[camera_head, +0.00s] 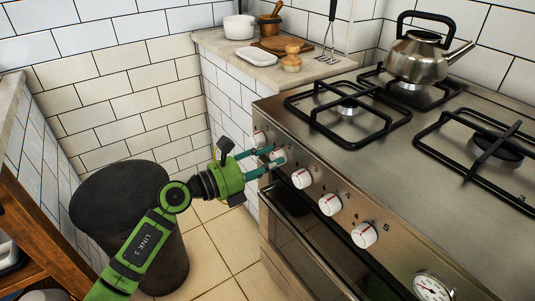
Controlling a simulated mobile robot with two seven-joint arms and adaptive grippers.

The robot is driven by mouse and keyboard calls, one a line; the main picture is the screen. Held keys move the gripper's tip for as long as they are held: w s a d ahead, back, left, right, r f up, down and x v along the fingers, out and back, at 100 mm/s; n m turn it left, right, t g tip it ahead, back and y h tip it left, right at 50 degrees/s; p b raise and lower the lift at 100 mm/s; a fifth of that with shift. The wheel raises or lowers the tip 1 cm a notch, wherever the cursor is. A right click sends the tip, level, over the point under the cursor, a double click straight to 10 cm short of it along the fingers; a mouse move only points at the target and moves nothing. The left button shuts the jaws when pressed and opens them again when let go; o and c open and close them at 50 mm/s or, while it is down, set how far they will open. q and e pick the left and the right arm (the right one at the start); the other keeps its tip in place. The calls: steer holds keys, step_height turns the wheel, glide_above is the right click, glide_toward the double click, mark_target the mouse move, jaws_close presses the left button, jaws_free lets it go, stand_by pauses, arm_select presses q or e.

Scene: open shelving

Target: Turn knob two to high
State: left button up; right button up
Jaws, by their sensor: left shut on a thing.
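The stove's front panel carries a row of white knobs with red marks. Knob two (279,155) is second from the far left end and partly hidden by my gripper. My left gripper (271,159), green with teal fingers, reaches in from the left and is shut on knob two, one finger on each side of it. Its red mark is too small and covered to read. Knob one (259,138) is just beyond the upper finger. Knob three (301,178), knob four (330,204) and knob five (364,235) are uncovered. My right gripper is not in view.
A dark bin (125,190) stands on the tiled floor below my left arm. The oven handle (310,245) runs below the knobs. A kettle (417,55) sits on a back burner. A counter with a wooden pepper mill (291,58) and dishes adjoins the stove.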

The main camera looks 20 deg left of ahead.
arm_select(q)
steer(key=shift+r+n+p, duration=0.3)
steer(key=shift+n+p, duration=0.6)
steer(key=shift+n, duration=0.1)
steer(key=shift+n+p, duration=1.75)
steer(key=shift+n, duration=0.15)
steer(key=n+p, duration=0.2)
steer(key=shift+f+n+t, duration=0.1)
steer(key=shift+n+t, duration=0.2)
steer(key=shift+f+n+p, duration=0.2)
steer(key=shift+n+p, duration=1)
steer(key=shift+n, duration=0.6)
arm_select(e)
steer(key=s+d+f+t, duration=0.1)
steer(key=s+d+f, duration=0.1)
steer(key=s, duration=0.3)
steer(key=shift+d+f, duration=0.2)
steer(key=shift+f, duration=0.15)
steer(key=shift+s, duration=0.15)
arm_select(q)
steer(key=o, duration=1.2)
steer(key=shift+c, duration=0.2)
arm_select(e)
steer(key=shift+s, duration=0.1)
